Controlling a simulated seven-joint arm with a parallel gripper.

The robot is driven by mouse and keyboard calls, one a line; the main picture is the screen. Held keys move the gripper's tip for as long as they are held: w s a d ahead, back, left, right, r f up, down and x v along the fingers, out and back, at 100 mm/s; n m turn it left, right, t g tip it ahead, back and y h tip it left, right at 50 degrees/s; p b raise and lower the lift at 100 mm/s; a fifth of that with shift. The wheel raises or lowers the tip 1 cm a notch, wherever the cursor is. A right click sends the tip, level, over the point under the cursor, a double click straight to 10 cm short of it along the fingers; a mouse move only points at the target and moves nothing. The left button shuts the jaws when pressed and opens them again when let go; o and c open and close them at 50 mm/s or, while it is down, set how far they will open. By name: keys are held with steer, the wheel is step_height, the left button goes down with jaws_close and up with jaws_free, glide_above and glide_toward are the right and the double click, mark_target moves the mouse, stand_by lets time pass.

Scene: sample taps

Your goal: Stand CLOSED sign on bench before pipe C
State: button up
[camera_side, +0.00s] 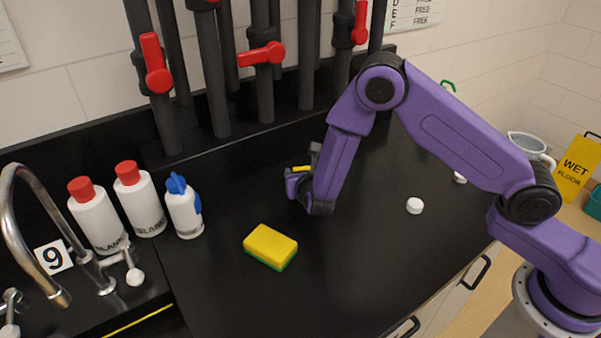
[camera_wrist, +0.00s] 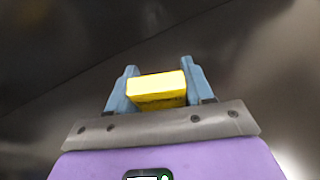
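My gripper (camera_side: 303,170) is low over the black bench, in front of the pipes. In the wrist view its two blue-grey fingers (camera_wrist: 158,80) sit on either side of a yellow block-like piece, apparently the CLOSED sign (camera_wrist: 157,90), and look shut on it. A bit of the yellow sign (camera_side: 302,168) shows in the side view; no lettering is readable. I cannot tell whether it touches the bench (camera_side: 350,270). Several dark upright pipes (camera_side: 211,75) stand along the back, some with red valve handles (camera_side: 262,54). No pipe letter is readable, so I cannot tell which is pipe C.
A yellow-green sponge (camera_side: 270,246) lies in front of my gripper. Two red-capped white bottles (camera_side: 97,215) and a blue-topped bottle (camera_side: 184,208) stand left, beside a sink tap (camera_side: 25,215). A white round cap (camera_side: 415,206) lies right. The front bench is mostly clear.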

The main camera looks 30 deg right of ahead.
steer(key=o, duration=0.3)
steer(key=shift+o, duration=0.2)
steer(key=shift+r, duration=0.1)
steer(key=v, duration=1.2)
steer(key=s+d+r+m+g+h, duration=0.2)
steer(key=s+d+r+m+g, duration=0.4)
steer(key=s+d+m, duration=0.55)
steer(key=s+d+r+m+g+y, duration=0.1)
steer(key=s+m+g+y, duration=0.2)
steer(key=s, duration=0.6)
steer(key=s+r+m+g+y, duration=0.2)
steer(key=s+m+g+y, duration=0.1)
steer(key=s, duration=0.6)
steer(key=shift+s+d+r+m+y, duration=0.25)
steer(key=shift+d+m+y, duration=0.1)
steer(key=shift+m+y, duration=0.4)
